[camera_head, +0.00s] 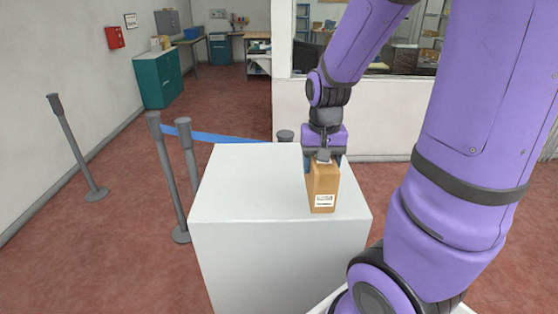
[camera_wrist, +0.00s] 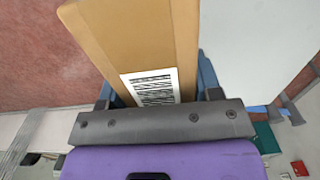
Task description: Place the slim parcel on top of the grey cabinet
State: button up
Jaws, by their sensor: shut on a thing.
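The slim parcel (camera_head: 321,190) is a narrow brown box with a white label, upright at the right side of the grey cabinet's top. The grey cabinet (camera_head: 245,190) is a plain pale block in the middle of the head view. My gripper (camera_head: 322,164) is shut on the parcel's upper part from above. I cannot tell whether the parcel's bottom touches the top or hangs just over it. In the wrist view the parcel (camera_wrist: 145,40) and its barcode label show between the fingers, with the pale cabinet top (camera_wrist: 245,45) to the right.
The rest of the cabinet top is bare. Barrier posts (camera_head: 168,180) with a blue belt (camera_head: 215,137) stand left of and behind the cabinet. A teal cabinet (camera_head: 158,80) stands against the left wall. A low white wall (camera_head: 375,120) is behind my arm.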

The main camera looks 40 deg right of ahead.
jog(key=shift+w+d+f, duration=0.8)
jog(key=shift+w+d, duration=0.6)
jog(key=shift+w, duration=0.8)
jog(key=shift+w+d+f, duration=0.85)
jog(key=shift+w+d, duration=0.55)
jog(key=shift+w, duration=0.75)
jog(key=shift+w+d+f, duration=0.8)
jog(key=shift+w+d, duration=0.6)
jog(key=shift+w, duration=0.8)
jog(key=shift+f, duration=0.1)
jog(key=o, duration=1.1)
jog(key=shift+o, duration=0.2)
notch_tip(320, 180, up, 12)
jog(key=s+a+r+n+t, duration=0.3)
jog(key=s+a+r, duration=0.6)
jog(key=a, duration=0.3)
jog(key=s+a+n+t, duration=0.1)
jog(key=s+a+n, duration=0.1)
jog(key=s+a, duration=0.2)
jog(key=s+a+r+n+t, duration=0.1)
jog(key=s+a, duration=0.2)
jog(key=s, duration=0.6)
jog(key=shift+a+n, duration=0.4)
